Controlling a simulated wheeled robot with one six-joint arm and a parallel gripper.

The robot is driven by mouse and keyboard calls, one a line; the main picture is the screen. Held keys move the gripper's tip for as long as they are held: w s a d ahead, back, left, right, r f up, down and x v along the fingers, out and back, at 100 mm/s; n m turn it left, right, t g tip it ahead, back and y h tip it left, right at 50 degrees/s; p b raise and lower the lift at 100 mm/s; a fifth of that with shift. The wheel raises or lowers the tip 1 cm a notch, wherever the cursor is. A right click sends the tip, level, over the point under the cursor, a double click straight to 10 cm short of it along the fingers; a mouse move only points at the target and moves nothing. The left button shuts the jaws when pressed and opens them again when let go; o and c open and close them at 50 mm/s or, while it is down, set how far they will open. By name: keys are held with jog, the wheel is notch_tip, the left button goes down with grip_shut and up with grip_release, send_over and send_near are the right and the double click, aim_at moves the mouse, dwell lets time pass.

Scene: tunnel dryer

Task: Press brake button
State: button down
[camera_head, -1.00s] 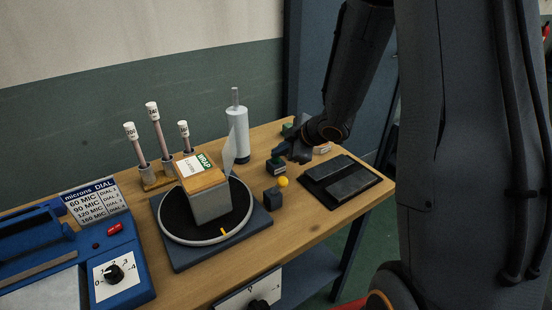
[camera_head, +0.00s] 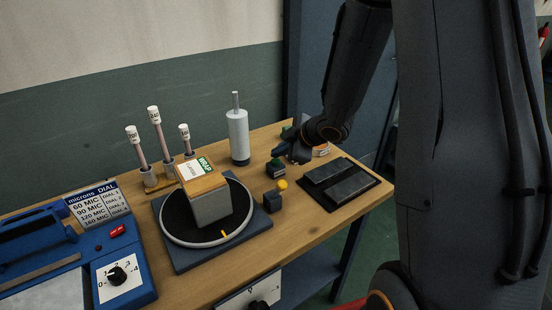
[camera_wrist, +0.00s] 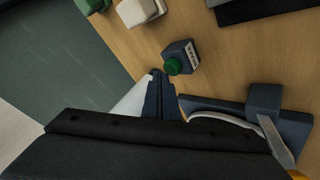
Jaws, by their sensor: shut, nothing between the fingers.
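A small dark box with a green button (camera_head: 276,166) on top stands on the wooden bench, right of the turntable. In the wrist view the green button (camera_wrist: 173,66) is close beyond my fingertips, and its box (camera_wrist: 183,51) has a white label too small to read surely. My gripper (camera_head: 277,152) is shut and empty, just above and behind the green button in the head view. In the wrist view my shut fingers (camera_wrist: 157,78) point towards the button, with a small apparent gap. Contact cannot be told.
A turntable (camera_head: 180,248) carries a grey box with a wooden top (camera_head: 210,206). A dark block with a yellow knob (camera_head: 282,185) stands between it and a black two-bar pad (camera_head: 350,182). A grey cylinder (camera_head: 238,135) stands behind. A blue machine (camera_head: 130,270) is at left.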

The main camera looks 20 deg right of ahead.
jog(key=shift+r, duration=0.35)
notch_tip(320, 180, up, 5)
jog(key=p, duration=0.5)
jog(key=shift+p, duration=0.3)
jog(key=shift+f, duration=0.15)
dwell(0.4)
jog(key=m+g+h+b, duration=0.2)
jog(key=m+h+b, duration=0.25)
jog(key=m, duration=0.45)
send_near(279, 164)
jog(key=s+d+r, duration=0.1)
jog(key=s+d, duration=0.3)
jog(key=s+a+m+g, duration=0.2)
jog(key=s+m, duration=0.1)
jog(key=s, duration=0.4)
jog(key=s+a+m+g+b, duration=0.1)
jog(key=s+a+m+g, duration=0.1)
jog(key=s, duration=0.6)
jog(key=shift+a+f+m+g+b, duration=0.3)
jog(key=shift+a+f+m, duration=0.15)
jog(key=shift+f+m, duration=0.05)
